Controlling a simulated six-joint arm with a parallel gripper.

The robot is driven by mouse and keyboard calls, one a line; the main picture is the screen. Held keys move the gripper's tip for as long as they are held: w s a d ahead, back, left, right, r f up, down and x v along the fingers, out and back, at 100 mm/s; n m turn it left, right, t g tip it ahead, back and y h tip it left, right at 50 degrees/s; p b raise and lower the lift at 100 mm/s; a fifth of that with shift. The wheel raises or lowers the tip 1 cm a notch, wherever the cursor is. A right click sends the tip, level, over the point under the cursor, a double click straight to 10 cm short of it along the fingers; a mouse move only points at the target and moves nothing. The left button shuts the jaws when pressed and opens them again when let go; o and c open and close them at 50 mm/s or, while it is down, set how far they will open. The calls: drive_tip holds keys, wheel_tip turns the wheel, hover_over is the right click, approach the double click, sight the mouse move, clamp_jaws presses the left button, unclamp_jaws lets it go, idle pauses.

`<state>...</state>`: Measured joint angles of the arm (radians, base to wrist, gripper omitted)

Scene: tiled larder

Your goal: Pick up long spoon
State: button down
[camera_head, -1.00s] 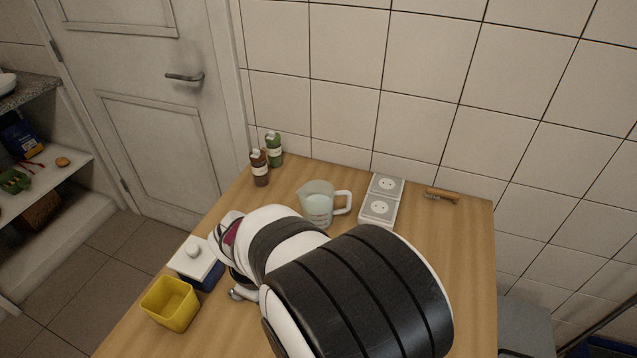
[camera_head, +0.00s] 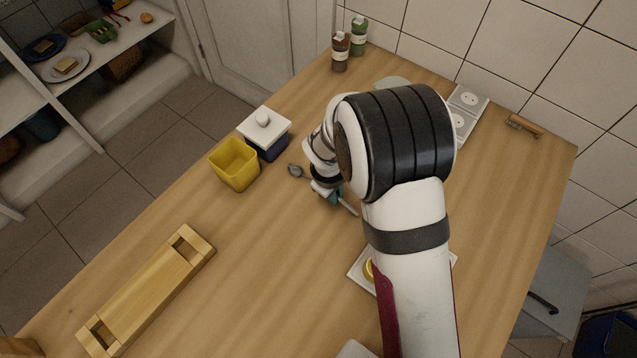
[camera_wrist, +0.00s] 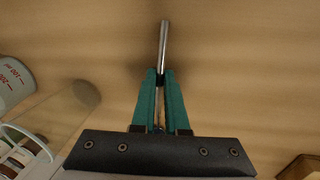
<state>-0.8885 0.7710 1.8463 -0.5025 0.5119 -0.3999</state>
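The long spoon shows its grey bowl (camera_head: 295,170) left of my gripper in the head view, and its thin handle (camera_head: 348,207) sticks out on the other side. My gripper (camera_head: 333,197) is low over the table, with teal fingers. In the wrist view the fingertips (camera_wrist: 160,78) are closed together around the metal spoon handle (camera_wrist: 163,45), which extends beyond them. The middle of the spoon is hidden by the gripper. I cannot tell whether the spoon touches the table.
A yellow container (camera_head: 234,165) and a white-lidded blue box (camera_head: 264,132) stand left of my gripper. A wooden tray (camera_head: 145,290) lies at front left. Two bottles (camera_head: 341,52) stand at the back. The measuring jug (camera_wrist: 12,82) is at the wrist view's left. The table between tray and gripper is clear.

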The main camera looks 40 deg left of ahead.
idle(0.4)
drive_tip(key=r, duration=0.4)
drive_tip(key=shift+w+d+r, duration=0.15)
drive_tip(key=shift+d+r, duration=0.2)
drive_tip(key=shift+d, duration=0.05)
drive_tip(key=w+d+r, duration=0.2)
drive_tip(key=d+r, duration=0.4)
drive_tip(key=d, duration=0.4)
drive_tip(key=shift+w+d+r, duration=0.15)
drive_tip(key=shift+w+d, duration=0.15)
drive_tip(key=shift+w, duration=0.05)
